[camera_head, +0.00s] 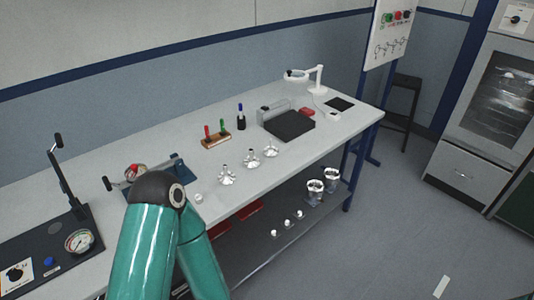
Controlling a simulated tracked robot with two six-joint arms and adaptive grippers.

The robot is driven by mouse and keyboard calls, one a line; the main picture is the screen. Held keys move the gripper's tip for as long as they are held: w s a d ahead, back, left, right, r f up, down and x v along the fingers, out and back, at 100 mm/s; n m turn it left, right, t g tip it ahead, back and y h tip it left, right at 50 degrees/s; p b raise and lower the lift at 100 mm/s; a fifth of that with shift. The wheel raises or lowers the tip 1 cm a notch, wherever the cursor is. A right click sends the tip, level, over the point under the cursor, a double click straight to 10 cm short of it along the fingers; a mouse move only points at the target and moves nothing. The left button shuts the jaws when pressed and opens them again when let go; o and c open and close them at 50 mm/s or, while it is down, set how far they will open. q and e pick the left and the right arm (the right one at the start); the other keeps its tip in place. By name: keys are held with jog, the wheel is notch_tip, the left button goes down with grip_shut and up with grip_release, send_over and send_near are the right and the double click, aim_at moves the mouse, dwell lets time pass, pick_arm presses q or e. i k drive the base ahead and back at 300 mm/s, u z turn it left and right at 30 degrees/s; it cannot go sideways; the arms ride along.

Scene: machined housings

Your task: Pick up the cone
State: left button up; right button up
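Three shiny silver pieces with flared bases stand in a row on the white bench. The nearest piece (227,176) is at the bench's middle, the second piece (252,159) is behind it to the right, and the third piece (270,151) is farthest right. They look roughly cone-shaped, but I cannot tell which one is the cone. A small whitish piece (198,198) lies nearer, beside my green arm. That arm rises from the bottom edge and bends at a dark joint, hiding part of the bench. Neither of my grippers is in view.
The bench (183,143) also holds a tool rack (216,140), a black tray (290,125), a white lamp (318,78) and a gauge fixture (78,241). Two metal cups (315,187) (331,179) stand on the lower shelf. Open floor (400,225) lies to the right.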

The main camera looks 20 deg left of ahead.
aim_at(269, 151)
jog(key=u, duration=0.05)
jog(key=i, duration=0.9)
jog(key=z, duration=0.1)
